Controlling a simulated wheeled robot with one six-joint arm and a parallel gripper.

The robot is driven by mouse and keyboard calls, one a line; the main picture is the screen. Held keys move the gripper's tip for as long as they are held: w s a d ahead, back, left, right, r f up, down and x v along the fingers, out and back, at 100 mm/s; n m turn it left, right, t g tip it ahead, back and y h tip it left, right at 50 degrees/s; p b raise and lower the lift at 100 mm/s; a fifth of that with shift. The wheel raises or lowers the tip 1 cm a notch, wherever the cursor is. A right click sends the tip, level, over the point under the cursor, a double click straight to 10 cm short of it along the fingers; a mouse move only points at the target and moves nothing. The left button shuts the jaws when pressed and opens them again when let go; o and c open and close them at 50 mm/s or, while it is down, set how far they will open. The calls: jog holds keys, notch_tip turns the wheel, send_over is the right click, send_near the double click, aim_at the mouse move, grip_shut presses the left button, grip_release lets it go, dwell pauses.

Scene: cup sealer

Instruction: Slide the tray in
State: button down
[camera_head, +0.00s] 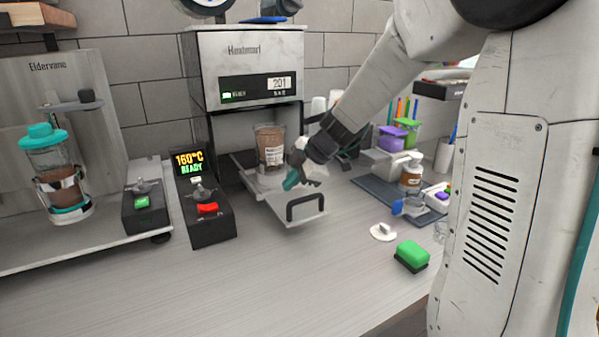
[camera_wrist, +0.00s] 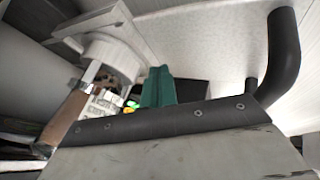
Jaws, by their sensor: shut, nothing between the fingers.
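The sealer's tray (camera_head: 293,213) is pulled out from under the sealer (camera_head: 252,80), with a black handle (camera_head: 305,203) on its front. A clear cup with brown contents (camera_head: 270,148) stands in the tray's holder, below and in front of the sealer's body. My gripper (camera_head: 291,180) is shut and empty, over the tray between the cup and the handle. In the wrist view its teal fingertips (camera_wrist: 155,88) show beside the cup (camera_wrist: 100,95), and the handle (camera_wrist: 280,50) is at the right. I cannot tell whether the fingertips touch the cup or tray.
A control box (camera_head: 204,212) reading 160°C READY with a red switch stands left of the tray. A second box (camera_head: 147,207) is further left. A green sponge (camera_head: 411,254) and a white disc (camera_head: 383,232) lie to the right. The front counter is clear.

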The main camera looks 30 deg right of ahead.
jog(key=shift+w+a+f, duration=0.15)
jog(key=shift+w+f, duration=0.05)
jog(key=shift+f, duration=0.15)
